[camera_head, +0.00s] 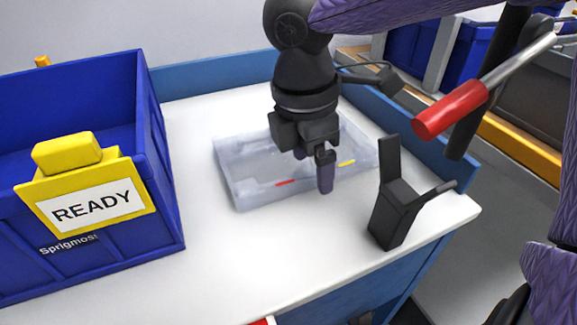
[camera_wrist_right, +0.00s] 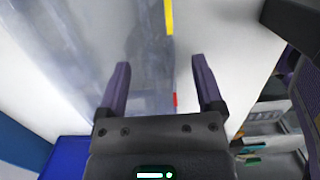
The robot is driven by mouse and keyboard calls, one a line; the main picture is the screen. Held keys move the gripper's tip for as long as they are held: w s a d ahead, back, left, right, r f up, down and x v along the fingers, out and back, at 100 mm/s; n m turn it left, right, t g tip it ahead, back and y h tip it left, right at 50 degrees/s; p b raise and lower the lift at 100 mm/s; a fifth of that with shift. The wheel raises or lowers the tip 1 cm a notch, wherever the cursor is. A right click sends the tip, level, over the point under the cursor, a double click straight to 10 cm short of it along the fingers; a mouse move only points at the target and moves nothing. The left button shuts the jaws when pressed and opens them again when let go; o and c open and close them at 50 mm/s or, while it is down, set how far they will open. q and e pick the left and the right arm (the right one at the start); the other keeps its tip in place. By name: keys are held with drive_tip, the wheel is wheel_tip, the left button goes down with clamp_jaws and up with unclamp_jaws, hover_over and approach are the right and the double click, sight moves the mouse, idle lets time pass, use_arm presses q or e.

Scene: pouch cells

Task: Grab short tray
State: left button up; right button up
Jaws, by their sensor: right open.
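The short tray (camera_head: 232,185) is a shallow, translucent clear tray lying on the white table. It has a red mark and a yellow mark near its sides. My right gripper (camera_head: 316,172) points down over the tray's near right part and hides some of it. In the right wrist view, the open fingers (camera_wrist_right: 161,85) lie on either side of the tray's edge. The tray (camera_wrist_right: 95,35) is on the left there, and bare table shows on the right. Nothing is gripped. Whether the fingers touch the tray cannot be told. My left gripper does not show.
A blue crate (camera_head: 160,215) with a yellow READY sign (camera_head: 95,205) stands left of the tray. A black bracket-like block (camera_head: 393,210) stands right of it near the table's edge. A red cylinder (camera_head: 450,110) is at upper right. White table (camera_head: 230,265) is free in front.

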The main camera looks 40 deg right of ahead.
drive_tip(key=shift+f, duration=0.65)
drive_tip(key=shift+r, duration=0.2)
clamp_jaws()
drive_tip(key=shift+r, duration=0.1)
